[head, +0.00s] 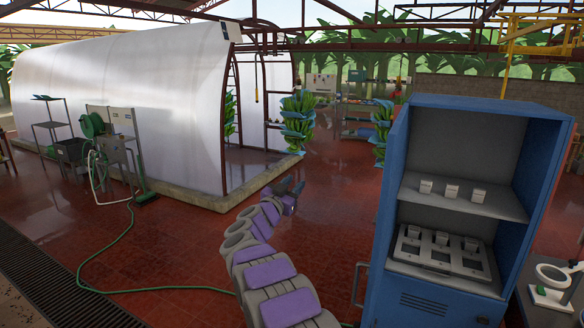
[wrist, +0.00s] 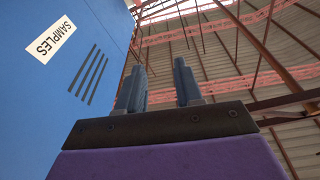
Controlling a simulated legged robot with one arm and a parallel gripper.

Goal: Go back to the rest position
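My gripper (head: 290,187) is at the end of my raised, outstretched arm in the head view, in front of the white tunnel and left of the blue cabinet. In the wrist view my gripper (wrist: 158,85) has its two fingers apart with nothing between them. It is open and empty. The blue cabinet (wrist: 60,90) fills the left of the wrist view, with a white "SAMPLES" label and dark vent slots. The roof beams show behind the fingers.
The blue cabinet (head: 388,200) stands at the right with small white blocks on its shelf and in a tray. Green banana bunches (head: 298,122) hang behind. A green hose (head: 125,245) lies on the red floor. A white tunnel (head: 120,95) stands left.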

